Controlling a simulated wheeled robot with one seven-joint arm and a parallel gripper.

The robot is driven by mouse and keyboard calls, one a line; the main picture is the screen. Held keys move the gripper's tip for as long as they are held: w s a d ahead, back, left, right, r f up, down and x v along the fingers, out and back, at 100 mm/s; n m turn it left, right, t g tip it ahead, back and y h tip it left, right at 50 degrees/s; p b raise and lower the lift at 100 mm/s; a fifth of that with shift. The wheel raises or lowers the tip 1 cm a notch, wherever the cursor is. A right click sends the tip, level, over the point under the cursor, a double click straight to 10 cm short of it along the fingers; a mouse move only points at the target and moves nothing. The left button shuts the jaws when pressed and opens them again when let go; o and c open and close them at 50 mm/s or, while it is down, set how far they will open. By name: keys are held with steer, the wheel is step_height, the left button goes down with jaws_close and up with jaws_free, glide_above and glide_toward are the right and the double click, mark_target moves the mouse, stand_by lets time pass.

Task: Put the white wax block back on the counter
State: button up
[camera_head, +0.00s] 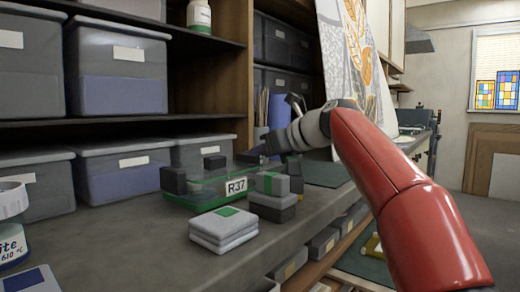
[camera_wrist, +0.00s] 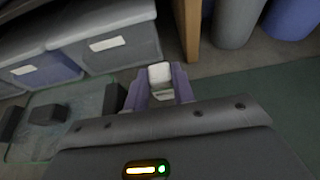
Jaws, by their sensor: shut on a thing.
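The white wax block (camera_wrist: 159,74) shows between the two purple fingers of my gripper (camera_wrist: 158,88) in the wrist view. The fingers are shut on it. In the head view my gripper (camera_head: 266,148) hangs above the grey counter (camera_head: 190,262), behind the right end of the glass box. The held block cannot be made out there. Whether it touches the counter cannot be told.
A clear green-edged glass box (camera_head: 195,192) labelled R37 has dark blocks at its corners. A pale stack with a green square (camera_head: 223,226) and a grey block pile (camera_head: 273,200) stand before it. Lidded bins (camera_head: 122,176) line the back. A green mat (camera_head: 327,172) lies right.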

steer(key=shift+f+b, duration=0.4)
steer(key=shift+f, duration=0.3)
stand_by(0.4)
